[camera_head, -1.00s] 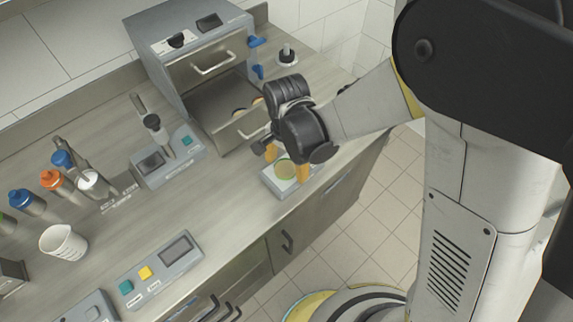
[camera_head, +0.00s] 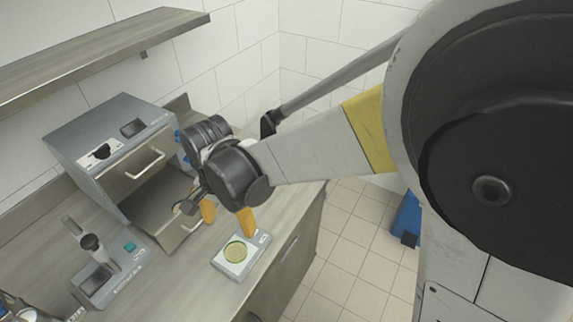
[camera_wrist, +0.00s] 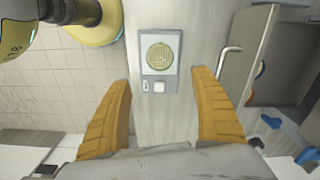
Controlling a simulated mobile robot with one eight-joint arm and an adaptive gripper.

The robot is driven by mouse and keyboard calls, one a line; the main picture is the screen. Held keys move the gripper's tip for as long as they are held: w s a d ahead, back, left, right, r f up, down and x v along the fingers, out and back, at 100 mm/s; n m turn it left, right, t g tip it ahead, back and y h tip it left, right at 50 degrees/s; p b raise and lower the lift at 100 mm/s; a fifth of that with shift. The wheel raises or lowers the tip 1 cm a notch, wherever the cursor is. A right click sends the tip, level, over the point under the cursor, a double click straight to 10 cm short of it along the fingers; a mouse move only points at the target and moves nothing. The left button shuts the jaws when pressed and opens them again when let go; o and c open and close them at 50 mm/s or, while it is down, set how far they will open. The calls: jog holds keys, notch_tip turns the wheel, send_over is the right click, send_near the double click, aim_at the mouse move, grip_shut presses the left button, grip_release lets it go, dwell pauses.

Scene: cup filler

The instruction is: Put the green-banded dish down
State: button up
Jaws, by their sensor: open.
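The green-banded dish (camera_head: 236,252) is round with a yellowish middle and a thin green rim. It lies flat on the plate of a small white scale-like device (camera_head: 258,243) near the counter's front edge. In the wrist view the dish (camera_wrist: 160,55) sits ahead of the fingers, roughly centred between them. My gripper (camera_head: 228,217) has orange fingers spread wide with nothing between them. It is apart from the dish, above and behind it in the head view. In the wrist view the open gripper (camera_wrist: 162,84) shows both fingers clear of the dish and device.
A grey instrument (camera_head: 110,275) with an upright post is at lower left. A shelf (camera_head: 100,52) hangs above. Bare counter lies left of the dish's device.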

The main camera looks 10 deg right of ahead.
jog(key=s+d+r+n+t, duration=0.2)
jog(key=d+r, duration=0.2)
jog(key=d, duration=0.4)
jog(key=s+d+r+n+t, duration=0.2)
jog(key=d+r, duration=0.2)
jog(key=d, duration=0.4)
jog(key=s+d+r+n+t, duration=0.1)
jog(key=s+d+r+t, duration=0.1)
jog(key=d, duration=0.7)
notch_tip(320, 180, up, 2)
jog(key=shift+n+t, duration=0.4)
jog(key=shift+t, duration=0.2)
jog(key=shift+c, duration=0.2)
